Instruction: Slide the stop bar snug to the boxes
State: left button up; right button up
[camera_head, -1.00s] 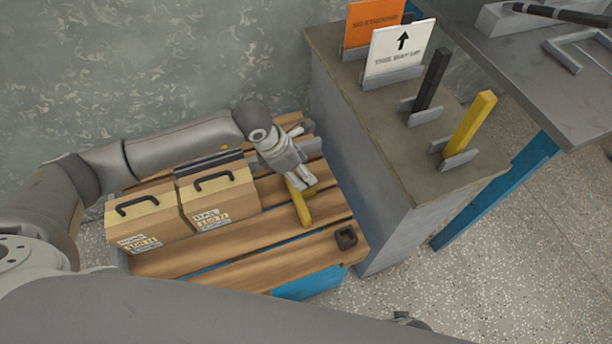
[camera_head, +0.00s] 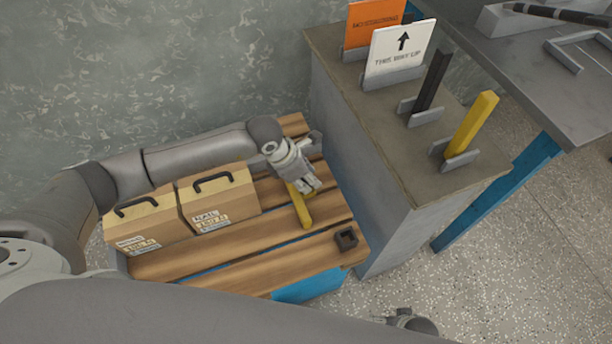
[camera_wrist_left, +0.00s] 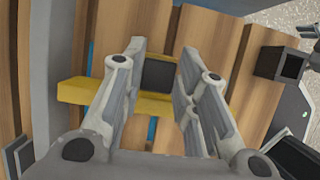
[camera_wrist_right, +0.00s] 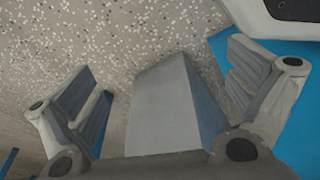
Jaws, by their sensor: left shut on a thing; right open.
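Two cardboard boxes with black handles stand side by side on the wooden slats: a left box (camera_head: 150,226) and a right box (camera_head: 222,207). The yellow stop bar (camera_head: 304,212) lies across the slats to the right of them, with a clear gap to the right box. In the left wrist view the yellow bar (camera_wrist_left: 80,92) carries a dark block (camera_wrist_left: 158,74). My left gripper (camera_head: 308,187) is shut on that block from above; its fingers (camera_wrist_left: 160,58) stand either side of it. My right gripper (camera_wrist_right: 160,75) is open and empty above the floor.
A dark square socket (camera_head: 345,238) sits at the slats' front right corner. A grey cabinet (camera_head: 350,150) stands close on the right, holding an orange sign (camera_head: 372,22), a white sign (camera_head: 398,50), a black bar (camera_head: 432,82) and a yellow bar (camera_head: 472,122).

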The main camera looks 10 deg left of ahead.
aim_at(294, 188)
pick_arm(q)
jog(key=shift+a, duration=0.1)
grip_shut()
jog(key=s+a, duration=0.1)
jog(key=a, duration=0.1)
jog(key=s+a, duration=0.1)
jog(key=shift+s+a+p, duration=0.3)
jog(key=shift+a+p, duration=0.05)
jog(key=shift+p, duration=0.05)
pick_arm(e)
jog(key=shift+s+d+f, duration=0.1)
jog(key=shift+s+f, duration=0.7)
jog(key=shift+f, duration=0.2)
pick_arm(q)
jog(key=o, duration=1)
grip_release()
jog(key=v, duration=1.2)
jog(key=shift+w+d, duration=0.1)
pick_arm(e)
jog(key=shift+c, duration=0.4)
